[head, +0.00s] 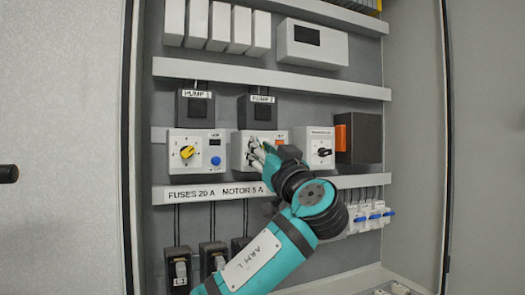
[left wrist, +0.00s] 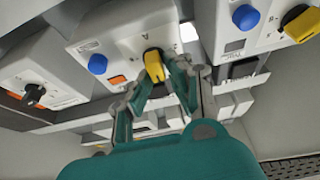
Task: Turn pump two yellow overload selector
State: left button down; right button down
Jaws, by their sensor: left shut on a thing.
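The pump two overload unit (head: 240,143) is a pale box in the middle row of the cabinet, under the contactor labelled PUMP 2 (head: 262,110). My left gripper (head: 257,153) reaches it from below right and covers its selector in the head view. In the left wrist view, the yellow selector (left wrist: 157,66) sits between the fingers of my left gripper (left wrist: 155,85), which are shut on it. The unit's blue button (left wrist: 97,64) and orange part (left wrist: 117,80) show beside it. My right gripper is not in view.
The pump one unit (head: 190,166), with its own yellow selector (head: 187,152), is left of the gripped unit. A unit with a black knob (head: 323,152) and a dark box with an orange part (head: 357,138) are close on the right. A labelled rail (head: 168,195) runs below.

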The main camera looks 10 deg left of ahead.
pick_arm(q)
jog(key=shift+d+m+t+h+b, duration=0.15)
jog(key=shift+m+h+b, duration=0.8)
jog(key=shift+m, duration=1.3)
jog(key=shift+m+t+h+b, duration=0.2)
jog(key=shift+m+h+b, duration=0.8)
jog(key=shift+m, duration=1.2)
jog(key=shift+d+m+t+h+b, duration=0.15)
jog(key=shift+m+h+b, duration=0.5)
jog(key=shift+m+h, duration=1.1)
jog(key=shift+a+m+y, duration=0.1)
jog(key=shift+m+y, duration=0.2)
jog(key=shift+m, duration=0.4)
jog(key=c, duration=1.3)
grip_release()
jog(key=shift+w+f, duration=0.1)
jog(key=shift+w, duration=0.1)
jog(key=v, duration=1.2)
